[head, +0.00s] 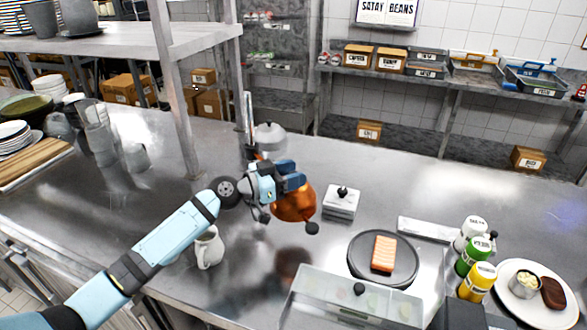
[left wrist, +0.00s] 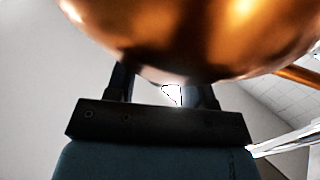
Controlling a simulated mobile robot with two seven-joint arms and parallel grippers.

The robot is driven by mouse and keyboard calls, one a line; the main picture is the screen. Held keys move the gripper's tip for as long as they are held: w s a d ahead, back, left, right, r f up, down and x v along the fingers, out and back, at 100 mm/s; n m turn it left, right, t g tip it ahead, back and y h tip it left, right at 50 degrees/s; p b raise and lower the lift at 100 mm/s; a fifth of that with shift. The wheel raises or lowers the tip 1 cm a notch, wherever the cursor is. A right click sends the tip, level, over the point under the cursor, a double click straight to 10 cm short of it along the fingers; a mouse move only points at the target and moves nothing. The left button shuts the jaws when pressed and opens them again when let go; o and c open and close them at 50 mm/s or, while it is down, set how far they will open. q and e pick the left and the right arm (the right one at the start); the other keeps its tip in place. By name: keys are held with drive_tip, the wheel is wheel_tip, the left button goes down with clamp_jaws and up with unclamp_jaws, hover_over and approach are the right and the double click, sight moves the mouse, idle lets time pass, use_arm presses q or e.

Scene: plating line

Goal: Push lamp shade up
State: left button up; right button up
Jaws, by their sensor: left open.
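The copper lamp shade (head: 296,206) hangs over the steel counter in the head view, partly hidden by my left gripper (head: 290,178). A dark blurred reflection shows on the counter below it. In the left wrist view the rounded copper surface of the shade (left wrist: 190,40) fills the top of the picture. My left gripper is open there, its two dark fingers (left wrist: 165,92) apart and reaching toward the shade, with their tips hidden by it. I cannot tell whether they touch it. My right gripper is not in view.
A white jug (head: 208,248) stands beneath my left arm. A lidded box (head: 341,201), a black plate (head: 366,275) with an orange-pink block, a glass-fronted case (head: 330,305) and several bottles stand to the right. A metal shelf post (head: 174,95) rises at the left.

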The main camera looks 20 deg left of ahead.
use_arm(q)
drive_tip(key=shift+w+d, duration=0.15)
clamp_jaws()
wheel_tip(320, 180, up, 6)
drive_tip(key=shift+r+p, duration=0.2)
drive_tip(key=shift+p, duration=0.35)
drive_tip(key=shift+r, duration=0.1)
unclamp_jaws()
